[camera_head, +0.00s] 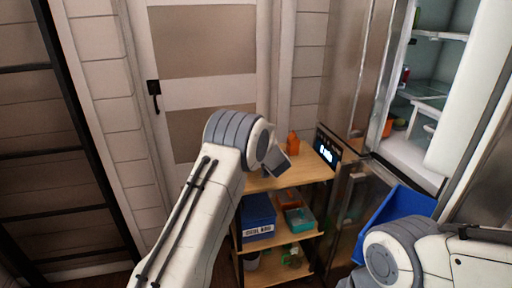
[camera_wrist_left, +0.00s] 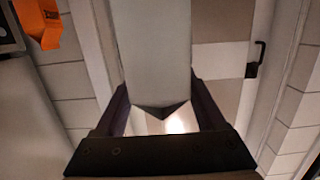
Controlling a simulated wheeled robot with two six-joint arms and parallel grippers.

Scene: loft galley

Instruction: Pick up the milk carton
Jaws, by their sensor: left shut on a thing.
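The milk carton (camera_wrist_left: 154,45) shows in the left wrist view as a pale, plain-sided box rising from between the two dark fingers of my left gripper (camera_wrist_left: 158,102). The fingers touch it on both sides, and the gripper is shut on it. In the head view my left gripper (camera_head: 282,162) is mostly hidden behind my forearm and wrist, in front of the wooden shelf unit's top. I cannot make out the carton there. My right arm comes in at the bottom right of the head view, and its gripper is out of frame.
The wooden shelf unit (camera_head: 311,172) carries an orange bottle (camera_head: 293,143) and a dark display panel (camera_head: 327,150). A blue bin (camera_head: 257,212) and a teal tray (camera_head: 299,220) sit below. The fridge (camera_head: 410,148) stands open at right, near a blue container (camera_head: 402,208).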

